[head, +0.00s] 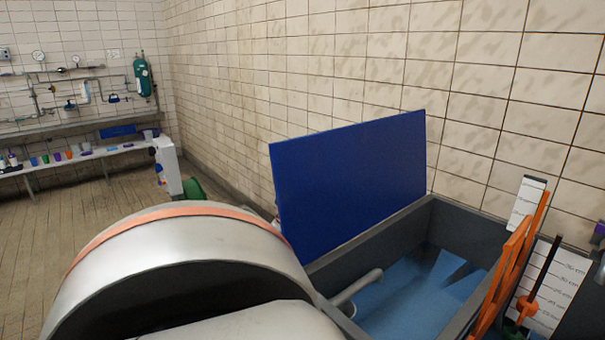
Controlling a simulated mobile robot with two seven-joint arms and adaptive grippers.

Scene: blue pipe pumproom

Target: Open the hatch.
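A flat blue panel (350,185), which looks like the hatch lid, stands upright and slightly tilted along the left and back side of a dark grey tank (467,232). The tank's top is uncovered beside it, and its blue inside (400,300) and a grey pipe (357,287) show. The panel's lower left edge is partly hidden by a large white rounded link with an orange band, which seems to be my arm. Neither of my grippers is in view, so I see no contact with the panel.
An orange frame (508,265) and white scale boards (550,290) stand at the tank's right. A tiled wall (330,60) rises close behind. A shelf with cups (70,155) is at the far left. The tiled floor (90,205) there is clear.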

